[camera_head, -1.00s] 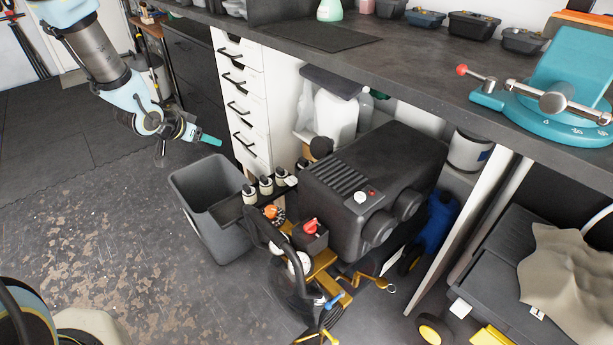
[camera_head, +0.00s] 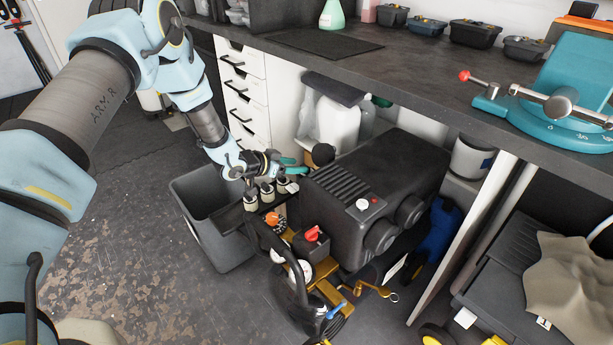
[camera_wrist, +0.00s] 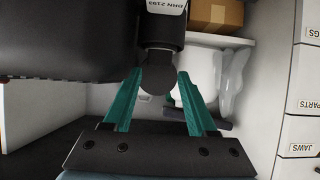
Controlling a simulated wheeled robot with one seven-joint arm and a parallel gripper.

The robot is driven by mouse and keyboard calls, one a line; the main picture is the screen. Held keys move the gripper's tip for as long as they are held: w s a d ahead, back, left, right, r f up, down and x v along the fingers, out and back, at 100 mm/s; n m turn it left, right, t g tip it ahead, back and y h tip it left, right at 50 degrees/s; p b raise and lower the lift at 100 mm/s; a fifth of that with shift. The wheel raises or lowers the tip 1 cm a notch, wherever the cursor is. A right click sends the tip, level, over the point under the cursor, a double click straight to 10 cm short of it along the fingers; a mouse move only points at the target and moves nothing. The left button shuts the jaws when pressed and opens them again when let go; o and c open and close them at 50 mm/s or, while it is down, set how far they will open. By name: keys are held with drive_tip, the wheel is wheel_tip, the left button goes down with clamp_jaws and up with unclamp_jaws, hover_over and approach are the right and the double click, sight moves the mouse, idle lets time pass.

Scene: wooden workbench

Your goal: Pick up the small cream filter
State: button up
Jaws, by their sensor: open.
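Three small cream pieces with dark tops stand in a row on a dark ledge beside the black compressor: a left one (camera_head: 250,203), a middle one (camera_head: 267,196) and a right one (camera_head: 282,187). I cannot tell which is the small cream filter. My gripper (camera_head: 292,165) is just behind and above the row, close to the right one, with its teal fingers partly hidden. In the wrist view my gripper (camera_wrist: 156,80) is open, its two teal fingers apart with a dark rounded knob (camera_wrist: 157,76) in line between them. No cream piece is clear there.
The black compressor (camera_head: 400,165) stands right of the row. A grey bin (camera_head: 213,247) is at left below my arm. White drawers (camera_head: 243,90) and the bench top (camera_head: 420,75) are behind. A cardboard box (camera_wrist: 217,15) is on a shelf. Open floor lies at front left.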

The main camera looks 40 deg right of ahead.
drive_tip(key=shift+x, duration=1.95)
drive_tip(key=shift+s, duration=0.1)
clamp_jaws()
